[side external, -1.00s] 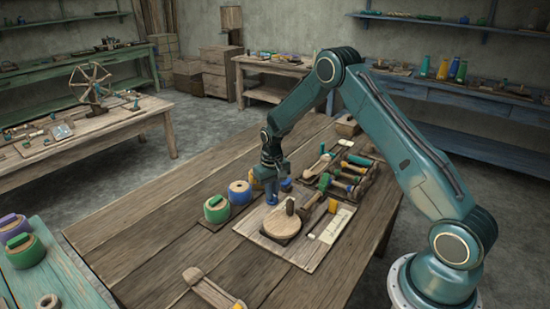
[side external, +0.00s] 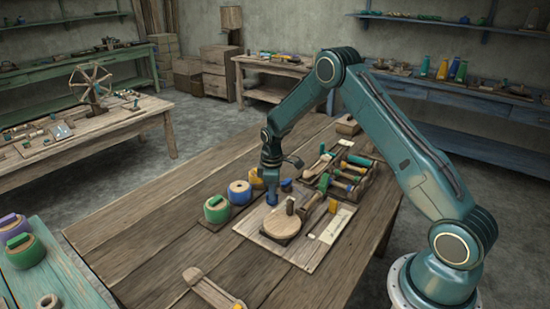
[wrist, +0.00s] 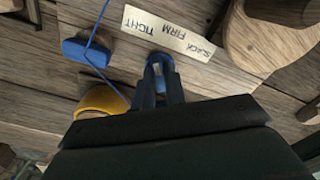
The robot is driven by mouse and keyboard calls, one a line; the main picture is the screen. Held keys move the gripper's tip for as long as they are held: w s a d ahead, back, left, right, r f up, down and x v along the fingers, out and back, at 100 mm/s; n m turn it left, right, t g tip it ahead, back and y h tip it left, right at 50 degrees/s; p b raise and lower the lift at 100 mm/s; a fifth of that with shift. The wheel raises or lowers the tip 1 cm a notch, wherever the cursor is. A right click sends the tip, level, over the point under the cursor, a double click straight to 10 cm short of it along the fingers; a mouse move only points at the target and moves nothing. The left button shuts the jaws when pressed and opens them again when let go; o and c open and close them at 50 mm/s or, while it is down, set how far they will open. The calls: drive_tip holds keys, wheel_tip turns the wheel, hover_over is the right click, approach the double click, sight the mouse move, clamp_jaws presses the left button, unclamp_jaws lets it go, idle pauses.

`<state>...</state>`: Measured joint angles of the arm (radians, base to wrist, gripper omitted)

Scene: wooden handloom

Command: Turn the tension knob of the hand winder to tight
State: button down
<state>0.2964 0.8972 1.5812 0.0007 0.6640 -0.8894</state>
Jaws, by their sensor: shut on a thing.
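The blue tension knob (side external: 271,200) stands at the far left corner of the hand winder's wooden board (side external: 300,258). My gripper (side external: 271,187) points down over it, and its fingers are shut on the knob. In the wrist view the knob (wrist: 160,60) shows between and beyond my fingertips (wrist: 160,78). A paper label (wrist: 168,32) beside the knob reads TIGHT, FIRM and SLACK. I cannot tell which word the knob points to, as the fingers hide part of it. The winder's round wooden disc (side external: 281,224) lies close by.
A blue block (wrist: 85,52) with blue thread lies near the knob. A rack of coloured bobbins (side external: 350,180) is to the right.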

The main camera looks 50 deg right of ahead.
drive_tip(key=shift+n, duration=1.6)
drive_tip(key=shift+w, duration=0.1)
drive_tip(key=c, duration=1.4)
unclamp_jaws()
drive_tip(key=shift+c, duration=0.2)
drive_tip(key=shift+r, duration=0.15)
wheel_tip(320, 180, up, 14)
drive_tip(key=shift+f, duration=0.2)
drive_tip(key=shift+r, duration=0.1)
